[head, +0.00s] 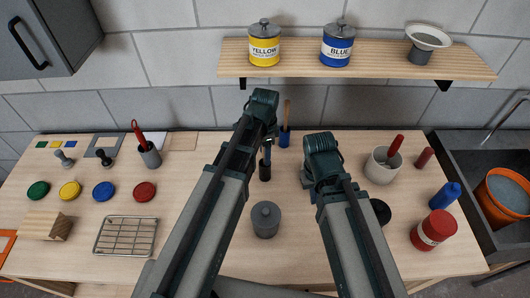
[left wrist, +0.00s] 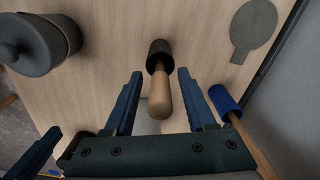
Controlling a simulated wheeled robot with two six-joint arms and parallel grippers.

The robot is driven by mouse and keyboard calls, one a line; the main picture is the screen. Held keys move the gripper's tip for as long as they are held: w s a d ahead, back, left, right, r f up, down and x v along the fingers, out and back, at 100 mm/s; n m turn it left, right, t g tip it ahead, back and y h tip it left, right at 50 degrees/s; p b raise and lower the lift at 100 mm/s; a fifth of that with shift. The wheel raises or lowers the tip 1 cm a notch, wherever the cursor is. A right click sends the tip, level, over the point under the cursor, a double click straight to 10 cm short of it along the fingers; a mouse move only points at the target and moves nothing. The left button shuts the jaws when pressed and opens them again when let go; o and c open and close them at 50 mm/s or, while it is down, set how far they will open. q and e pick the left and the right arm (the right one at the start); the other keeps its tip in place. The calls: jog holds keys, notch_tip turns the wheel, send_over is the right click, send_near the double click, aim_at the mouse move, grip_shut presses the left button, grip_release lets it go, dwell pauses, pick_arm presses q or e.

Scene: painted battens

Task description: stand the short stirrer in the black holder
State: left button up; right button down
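The black holder (head: 265,171) stands on the table, partly beside my left arm in the head view. It also shows at the top centre of the left wrist view (left wrist: 158,50). The short stirrer (left wrist: 160,96), with a pale wooden handle, stands in the holder and points towards the wrist camera. My left gripper (left wrist: 158,84) is open, with one finger on each side of the handle and a gap on both sides. In the head view my left gripper (head: 267,148) is above the holder. My right gripper (head: 308,180) is mostly hidden by its own arm.
A blue holder (head: 284,138) with a longer wooden stirrer stands just beyond the black one. A wire rack (head: 126,236) lies at the left.

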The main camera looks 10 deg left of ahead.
pick_arm(q)
jog(key=shift+r, duration=0.15)
notch_tip(320, 180, up, 12)
jog(key=p, duration=1.2)
jog(key=shift+r, duration=0.1)
jog(key=shift+s+d, duration=0.2)
jog(key=shift+s, duration=0.15)
jog(key=s+d+n+y, duration=0.1)
jog(key=s+d+n, duration=0.4)
jog(key=s+n, duration=0.4)
jog(key=s, duration=0.4)
jog(key=shift+s, duration=0.1)
